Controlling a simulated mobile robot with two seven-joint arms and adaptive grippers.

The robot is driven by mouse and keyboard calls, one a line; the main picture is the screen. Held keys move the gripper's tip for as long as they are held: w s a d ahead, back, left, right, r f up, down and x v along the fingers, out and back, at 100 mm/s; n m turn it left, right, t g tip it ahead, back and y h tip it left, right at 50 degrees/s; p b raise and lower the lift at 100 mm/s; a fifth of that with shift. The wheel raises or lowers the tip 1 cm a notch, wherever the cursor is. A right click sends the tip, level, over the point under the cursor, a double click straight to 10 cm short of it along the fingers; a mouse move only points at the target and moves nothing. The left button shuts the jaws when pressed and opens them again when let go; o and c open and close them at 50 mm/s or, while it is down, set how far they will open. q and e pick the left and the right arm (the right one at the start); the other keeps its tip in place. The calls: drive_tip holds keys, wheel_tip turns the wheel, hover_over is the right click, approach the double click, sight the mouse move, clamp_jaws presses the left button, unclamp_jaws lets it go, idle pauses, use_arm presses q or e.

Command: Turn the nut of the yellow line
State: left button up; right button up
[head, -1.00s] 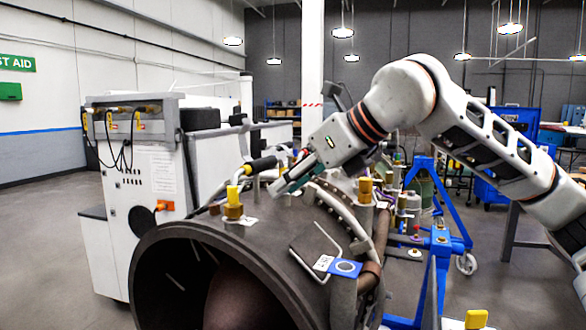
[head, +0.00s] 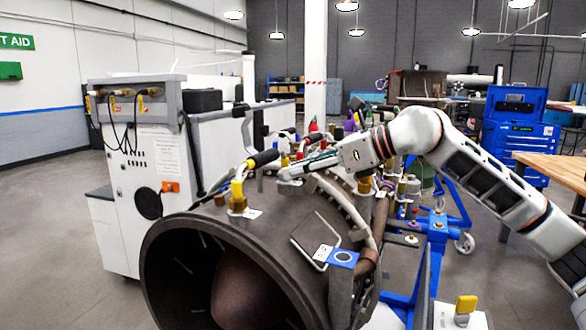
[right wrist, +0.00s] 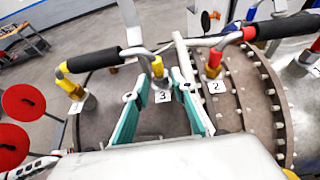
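A yellow fitting (head: 237,195) stands on the dark turbine casing (head: 190,225) in the head view, below a line with a black sleeve (head: 263,159).
A red fitting (right wrist: 213,65) stands right of the fingers near label 2. Several other coloured fittings crowd the casing. A white control cabinet (head: 155,190) stands at the left, a blue stand (head: 440,235) at the right. Floor is free at the far left.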

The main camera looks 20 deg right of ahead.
drive_tip(key=shift+x, duration=0.9)
clamp_jaws()
drive_tip(key=shift+s+h, duration=0.1)
drive_tip(key=shift+h, duration=0.2)
drive_tip(key=m+t+h+b, duration=0.2)
drive_tip(key=m, duration=0.1)
drive_tip(key=shift+s+a+f, duration=0.15)
drive_tip(key=shift+a, duration=0.15)
drive_tip(key=shift+m+t+h+b, duration=0.6)
drive_tip(key=shift+m+h, duration=0.3)
drive_tip(key=shift+h, duration=0.1)
